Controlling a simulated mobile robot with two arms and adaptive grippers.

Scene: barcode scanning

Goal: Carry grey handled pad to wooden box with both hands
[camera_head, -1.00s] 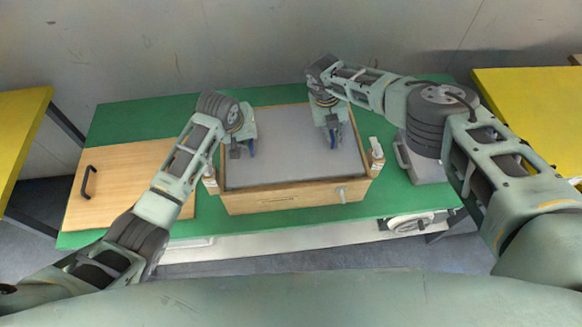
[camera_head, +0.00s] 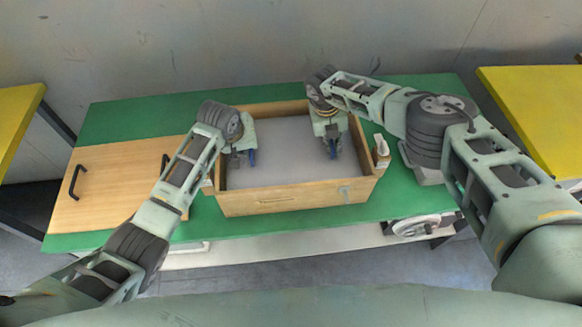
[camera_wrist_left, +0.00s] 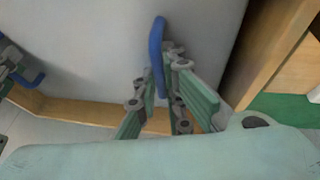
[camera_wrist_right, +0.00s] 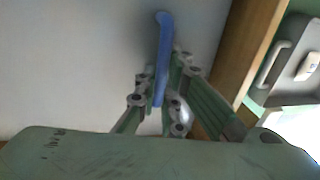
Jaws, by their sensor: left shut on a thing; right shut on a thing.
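The flat grey pad (camera_head: 285,168) lies level inside the wooden box (camera_head: 295,198), below its rim. It has two blue handles. My left gripper (camera_head: 246,157) is shut on the left handle, which shows in the left wrist view (camera_wrist_left: 156,50). My right gripper (camera_head: 333,146) is shut on the right handle, which shows in the right wrist view (camera_wrist_right: 163,55). Both grippers point down inside the box walls. Whether the pad touches the box bottom cannot be told.
A wooden lid (camera_head: 118,180) with black handles lies left of the box on the green table (camera_head: 135,122). A grey device (camera_wrist_right: 290,65) stands to the right of the box. Small white-topped items stand at the box's sides. Yellow tables flank the green one.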

